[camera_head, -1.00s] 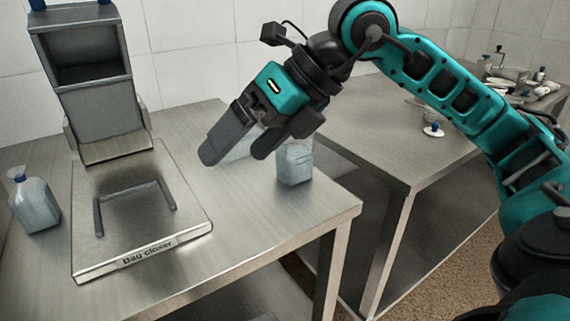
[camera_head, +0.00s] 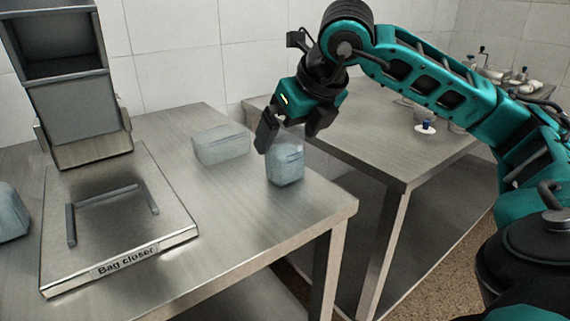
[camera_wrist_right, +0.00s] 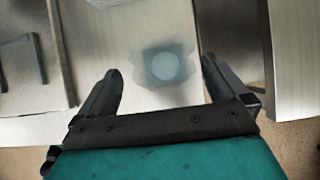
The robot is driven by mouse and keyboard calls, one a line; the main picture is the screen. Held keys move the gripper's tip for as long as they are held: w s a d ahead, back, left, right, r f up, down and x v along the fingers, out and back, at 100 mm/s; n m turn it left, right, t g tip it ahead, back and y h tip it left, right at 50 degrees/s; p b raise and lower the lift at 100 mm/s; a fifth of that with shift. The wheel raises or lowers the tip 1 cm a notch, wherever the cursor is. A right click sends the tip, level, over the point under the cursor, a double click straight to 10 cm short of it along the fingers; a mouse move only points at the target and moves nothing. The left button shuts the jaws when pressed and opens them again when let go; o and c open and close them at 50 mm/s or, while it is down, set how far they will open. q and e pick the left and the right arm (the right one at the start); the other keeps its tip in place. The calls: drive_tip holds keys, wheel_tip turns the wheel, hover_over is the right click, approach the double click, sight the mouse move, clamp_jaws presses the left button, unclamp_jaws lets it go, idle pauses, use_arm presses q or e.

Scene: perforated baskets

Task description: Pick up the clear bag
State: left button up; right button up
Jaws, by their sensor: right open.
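A clear bag (camera_head: 285,168) with pale bluish contents stands upright on the metal table, near its right edge. My right gripper (camera_head: 290,142) is open, just above and around the top of this bag in the head view. In the right wrist view the same bag (camera_wrist_right: 163,66) lies between and beyond the open fingers (camera_wrist_right: 160,92), seen from above. Its top is partly hidden by the gripper in the head view. Another clear bag (camera_head: 221,145) lies on the table behind it. A third bag (camera_head: 10,213) is cut off at the left edge. My left gripper is out of view.
A metal machine labelled "Bag closer" (camera_head: 125,262) stands on the left of the table, with a raised bar on its plate. A second metal table (camera_head: 400,160) stands behind to the right, across a gap. The table's front right is clear.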

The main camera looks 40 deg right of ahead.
sight(288, 141)
drive_tip(key=x, duration=0.2)
drive_tip(key=b+x, duration=0.1)
drive_tip(key=x, duration=0.1)
drive_tip(key=shift+d+f, duration=0.25)
drive_tip(key=shift+f, duration=0.15)
drive_tip(key=shift+s, duration=0.1)
drive_tip(key=c, duration=0.9)
drive_tip(key=shift+c, duration=0.5)
drive_tip(key=shift+r, duration=0.15)
